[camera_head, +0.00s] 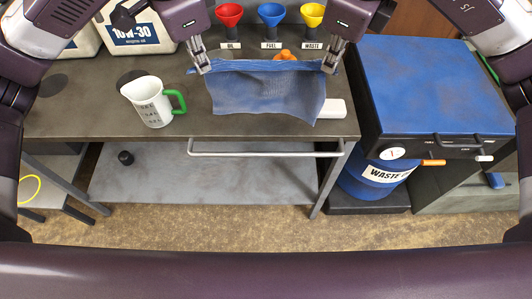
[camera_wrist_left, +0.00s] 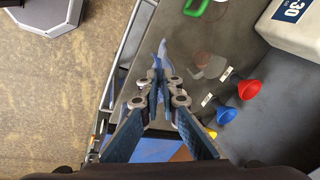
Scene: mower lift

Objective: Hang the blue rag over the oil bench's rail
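The blue rag (camera_head: 265,92) is stretched between my two grippers and hangs down in front of them, above the bench top. My left gripper (camera_head: 205,70) is shut on its upper left corner. My right gripper (camera_head: 329,68) is shut on its upper right corner. In the left wrist view the rag (camera_wrist_left: 161,58) shows edge-on at the fingertips of my left gripper (camera_wrist_left: 158,82). The oil bench (camera_head: 80,112) has a pale rail (camera_head: 265,154) along its front edge, below and nearer than the rag. The rail is bare.
A white measuring jug (camera_head: 150,103) with a green handle stands left of the rag. Red, blue and yellow funnels (camera_head: 270,14) stand behind. An orange item (camera_head: 285,55) and a white object (camera_head: 333,109) are partly hidden by the rag. A blue-topped cabinet (camera_head: 420,85) stands right.

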